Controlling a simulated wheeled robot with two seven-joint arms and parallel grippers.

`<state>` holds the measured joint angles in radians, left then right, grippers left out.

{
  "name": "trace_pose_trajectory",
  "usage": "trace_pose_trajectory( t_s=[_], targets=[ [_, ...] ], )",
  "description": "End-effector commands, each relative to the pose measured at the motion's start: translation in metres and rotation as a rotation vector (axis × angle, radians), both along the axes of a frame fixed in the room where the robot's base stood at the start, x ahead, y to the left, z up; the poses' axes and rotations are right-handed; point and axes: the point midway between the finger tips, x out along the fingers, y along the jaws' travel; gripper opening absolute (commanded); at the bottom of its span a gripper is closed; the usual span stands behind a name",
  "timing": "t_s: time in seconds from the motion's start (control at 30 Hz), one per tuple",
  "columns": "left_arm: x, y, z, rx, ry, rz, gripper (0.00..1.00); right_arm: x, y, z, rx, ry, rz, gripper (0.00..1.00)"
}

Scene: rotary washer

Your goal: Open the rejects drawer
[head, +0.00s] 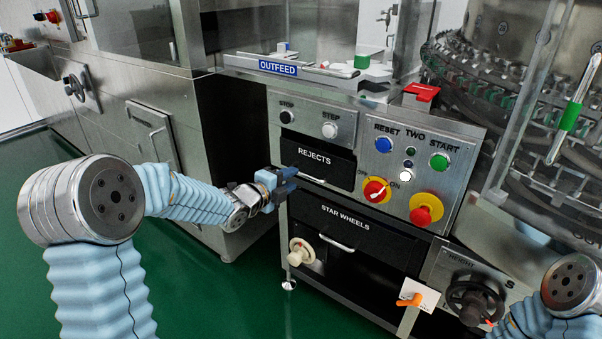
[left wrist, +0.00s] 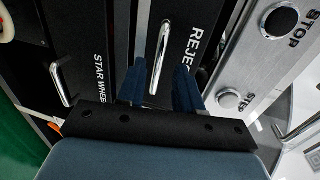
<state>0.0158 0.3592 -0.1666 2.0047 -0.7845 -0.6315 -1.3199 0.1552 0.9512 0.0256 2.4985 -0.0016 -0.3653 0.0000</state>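The rejects drawer (head: 318,157) has a black front with a white label and a metal bar handle (head: 312,179). It looks shut, flush in the steel cabinet. My left gripper (head: 290,179), with blue fingers, is at the left of this handle in the head view. In the left wrist view the fingers (left wrist: 159,84) are apart, with the handle (left wrist: 158,58) between and just beyond them. I cannot tell whether they touch it. The drawer front (left wrist: 183,50) also shows there, partly hidden by a finger. My right gripper is not in view.
The star wheels drawer (head: 345,227) is directly below, with its own handle (head: 337,243). A panel with buttons and a red emergency stop (head: 426,209) is to the right. The outfeed ledge (head: 300,70) is above. Green floor (head: 200,290) lies open at the left.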

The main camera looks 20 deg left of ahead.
Motion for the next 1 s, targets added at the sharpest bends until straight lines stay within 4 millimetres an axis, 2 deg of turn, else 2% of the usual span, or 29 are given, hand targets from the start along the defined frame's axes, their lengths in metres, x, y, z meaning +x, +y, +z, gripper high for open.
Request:
trace_pose_trajectory(
  t_s=[0.1, 0.3, 0.67, 0.77, 0.9, 1.0],
  targets=[
    [0.023, -0.009, -0.005, 0.000, 0.002, -0.001, 0.35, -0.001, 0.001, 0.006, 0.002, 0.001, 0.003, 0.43],
    [0.047, -0.018, -0.010, -0.001, 0.003, 0.000, 0.35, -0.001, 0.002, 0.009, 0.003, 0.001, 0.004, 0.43],
    [0.054, -0.020, -0.012, -0.002, 0.002, 0.002, 0.35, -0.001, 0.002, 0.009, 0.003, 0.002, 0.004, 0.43],
    [0.054, -0.020, -0.012, -0.002, 0.002, 0.002, 0.23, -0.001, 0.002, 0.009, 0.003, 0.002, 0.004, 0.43],
    [0.053, -0.019, -0.012, -0.002, 0.003, 0.002, 0.01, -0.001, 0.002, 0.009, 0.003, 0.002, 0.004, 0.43],
    [0.053, -0.019, -0.012, -0.002, 0.003, 0.002, 0.00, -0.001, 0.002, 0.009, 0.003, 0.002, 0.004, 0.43]
  ],
)
